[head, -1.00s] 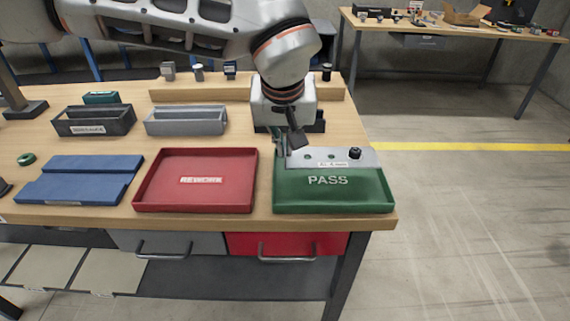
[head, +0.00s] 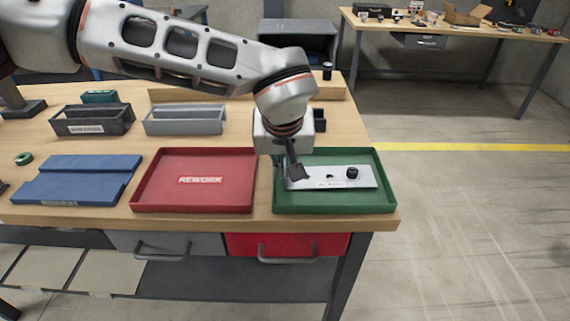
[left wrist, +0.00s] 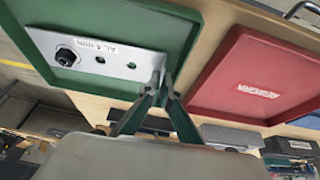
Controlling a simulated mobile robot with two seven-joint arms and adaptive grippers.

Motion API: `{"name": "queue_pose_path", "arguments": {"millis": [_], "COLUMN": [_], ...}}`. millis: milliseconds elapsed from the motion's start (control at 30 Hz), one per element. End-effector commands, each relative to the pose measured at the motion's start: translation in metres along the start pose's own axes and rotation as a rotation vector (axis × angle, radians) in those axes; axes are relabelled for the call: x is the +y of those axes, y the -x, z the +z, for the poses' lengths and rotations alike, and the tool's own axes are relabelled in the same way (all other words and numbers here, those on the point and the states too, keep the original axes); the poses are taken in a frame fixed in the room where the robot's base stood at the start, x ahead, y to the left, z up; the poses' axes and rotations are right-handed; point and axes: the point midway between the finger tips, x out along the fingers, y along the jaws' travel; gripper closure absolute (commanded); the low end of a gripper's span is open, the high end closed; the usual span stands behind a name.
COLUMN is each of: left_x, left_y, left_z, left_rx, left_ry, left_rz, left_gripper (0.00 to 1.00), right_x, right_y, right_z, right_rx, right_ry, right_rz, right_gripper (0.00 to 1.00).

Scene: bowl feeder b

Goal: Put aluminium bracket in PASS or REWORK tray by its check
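The aluminium bracket (head: 318,184) is a flat silver plate with a black knob near its right end, holes and a white label. My left gripper (head: 290,171) is closed on its left end. In the left wrist view, the fingertips (left wrist: 162,80) pinch the end of the bracket (left wrist: 122,64). The bracket is level, low inside the outline of the green PASS tray (head: 335,209), and covers its lettering. I cannot tell whether it touches the tray floor. The red REWORK tray (head: 195,204) is empty, left of the PASS tray. My right gripper is out of view.
A blue fixture block (head: 78,182) lies left of the red tray. A dark bin (head: 92,123) and a grey bin (head: 185,124) stand behind. A wooden riser (head: 333,93) is at the back. The bench ends just right of the green tray.

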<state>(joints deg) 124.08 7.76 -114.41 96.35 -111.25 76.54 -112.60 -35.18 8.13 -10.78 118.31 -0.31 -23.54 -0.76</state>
Motion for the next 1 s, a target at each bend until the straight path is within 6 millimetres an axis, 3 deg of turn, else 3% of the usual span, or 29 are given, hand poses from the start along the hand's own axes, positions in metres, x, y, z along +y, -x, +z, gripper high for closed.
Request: {"name": "queue_pose_path", "arguments": {"millis": [133,167,200,600,767,1000], "left_x": [0.000,0.000,0.000,0.000,0.001,0.001], "left_y": [-0.002,-0.002,-0.002,0.004,0.030,0.083], "left_z": [0.002,0.002,0.002,-0.001,-0.005,-0.005], "left_rx": [-0.002,-0.003,-0.004,-0.001,0.004,0.005], "left_ry": [-0.002,-0.003,-0.003,-0.001,-0.003,-0.002], "left_rz": [0.000,-0.001,-0.001,0.000,0.001,0.001], "left_gripper": [1.00,0.90,0.89,0.89,0.89,0.89], "right_x": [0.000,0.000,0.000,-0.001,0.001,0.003], "right_y": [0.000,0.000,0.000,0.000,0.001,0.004], "right_z": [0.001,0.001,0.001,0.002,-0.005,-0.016], "right_rx": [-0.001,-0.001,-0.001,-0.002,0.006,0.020], "right_ry": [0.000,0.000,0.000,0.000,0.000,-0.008], "right_rz": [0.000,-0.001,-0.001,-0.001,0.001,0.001], "right_gripper": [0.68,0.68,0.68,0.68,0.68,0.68]}}
